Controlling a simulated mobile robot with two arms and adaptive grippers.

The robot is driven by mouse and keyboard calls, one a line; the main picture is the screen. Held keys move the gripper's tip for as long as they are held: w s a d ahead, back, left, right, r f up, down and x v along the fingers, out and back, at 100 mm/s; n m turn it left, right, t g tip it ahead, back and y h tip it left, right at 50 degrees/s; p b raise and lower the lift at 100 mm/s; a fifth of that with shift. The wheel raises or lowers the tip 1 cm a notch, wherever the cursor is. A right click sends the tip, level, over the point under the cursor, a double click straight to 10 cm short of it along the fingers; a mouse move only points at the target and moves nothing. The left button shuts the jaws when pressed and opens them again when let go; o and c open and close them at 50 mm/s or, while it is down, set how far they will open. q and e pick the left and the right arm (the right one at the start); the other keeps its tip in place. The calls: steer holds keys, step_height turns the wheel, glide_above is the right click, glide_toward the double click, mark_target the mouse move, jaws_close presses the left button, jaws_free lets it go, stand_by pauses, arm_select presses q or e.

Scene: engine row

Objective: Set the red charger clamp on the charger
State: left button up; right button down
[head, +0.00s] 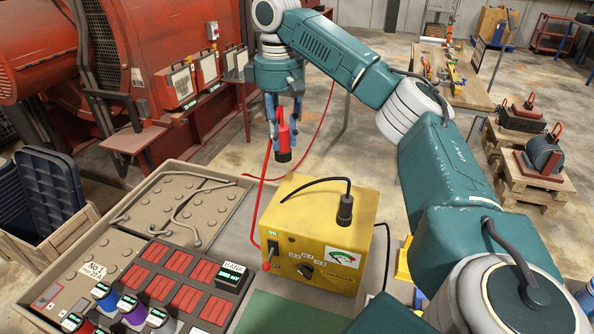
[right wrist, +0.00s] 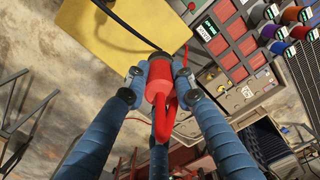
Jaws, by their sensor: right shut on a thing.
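The red charger clamp (head: 283,143) hangs upright between the fingers of my right gripper (head: 284,146), which is shut on it. In the right wrist view the clamp (right wrist: 158,84) sits between the blue fingers. The charger (head: 302,225) is a yellow box on the bench, with a dial and a green ON label on its front. The clamp is in the air, apart from the charger and beyond its back edge in the head view. The charger's yellow top (right wrist: 120,38) also shows in the right wrist view. My left gripper is not in view.
A black clamp (head: 345,208) with a black cable stands on the charger's top right. A red cable (head: 258,195) runs down to the charger's front. A panel of red blocks (head: 170,290) lies left of the charger. The charger's top left is bare.

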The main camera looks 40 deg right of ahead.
mark_target(281, 151)
steer(key=f, duration=0.3)
steer(key=f+b, duration=0.1)
steer(key=f, duration=0.1)
steer(key=shift+s+a+f, duration=0.15)
steer(key=shift+a+f, duration=0.05)
steer(key=shift+a, duration=0.15)
steer(key=f, duration=0.3)
steer(key=f+p, duration=0.1)
steer(key=f, duration=0.3)
steer(key=d+f, duration=0.1)
steer(key=f, duration=0.3)
steer(key=shift+w, duration=0.25)
steer(key=shift+f, duration=0.3)
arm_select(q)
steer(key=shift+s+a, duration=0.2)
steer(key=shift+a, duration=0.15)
arm_select(e)
steer(key=c, duration=1.4)
jaws_free()
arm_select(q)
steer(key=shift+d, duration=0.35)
